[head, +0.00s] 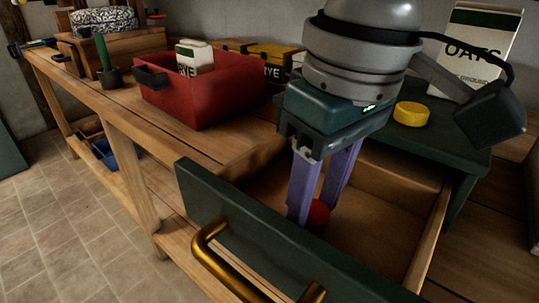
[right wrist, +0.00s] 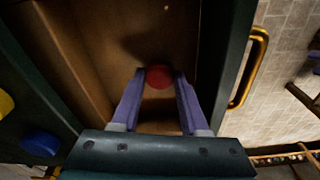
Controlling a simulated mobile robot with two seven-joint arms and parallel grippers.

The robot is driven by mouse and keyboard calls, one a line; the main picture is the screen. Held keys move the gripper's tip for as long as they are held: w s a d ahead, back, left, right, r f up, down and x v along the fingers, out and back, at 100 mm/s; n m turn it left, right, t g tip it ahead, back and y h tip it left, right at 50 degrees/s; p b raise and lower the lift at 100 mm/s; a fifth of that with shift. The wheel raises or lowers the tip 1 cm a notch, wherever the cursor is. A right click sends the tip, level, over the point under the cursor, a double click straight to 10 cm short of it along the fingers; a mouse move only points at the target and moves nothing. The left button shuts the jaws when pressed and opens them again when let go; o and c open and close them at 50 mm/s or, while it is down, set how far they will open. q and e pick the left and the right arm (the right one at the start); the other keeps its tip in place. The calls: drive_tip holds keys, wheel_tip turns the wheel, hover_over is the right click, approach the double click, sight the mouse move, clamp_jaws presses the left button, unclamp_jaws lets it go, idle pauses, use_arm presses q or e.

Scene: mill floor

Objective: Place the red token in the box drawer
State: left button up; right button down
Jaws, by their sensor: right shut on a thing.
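The red token (head: 318,214) is between the purple fingertips of my right gripper (head: 312,210), which is shut on it. In the right wrist view the token (right wrist: 158,77) shows at the fingertips (right wrist: 158,84). The box drawer (head: 395,235) is pulled open, with a green front (head: 265,235) and a brass handle (head: 215,250). The gripper points down into the open drawer, with the token over its wooden floor. I cannot tell whether the token touches the floor. My left gripper is not in view.
A yellow token (head: 411,114) lies on the green box top (head: 440,135); a blue token (right wrist: 40,143) shows in the right wrist view. A red bin (head: 215,95) stands on the bench to the left. An oats package (head: 478,45) stands behind.

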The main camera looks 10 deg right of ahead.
sight(324, 221)
drive_tip(key=shift+f, duration=0.55)
drive_tip(key=shift+c, duration=2.1)
unclamp_jaws()
drive_tip(key=shift+r, duration=0.1)
wheel_tip(324, 221, up, 12)
drive_tip(key=s+p, duration=0.1)
drive_tip(key=p, duration=0.2)
drive_tip(key=shift+s+d, duration=0.15)
drive_tip(key=shift+d, duration=0.15)
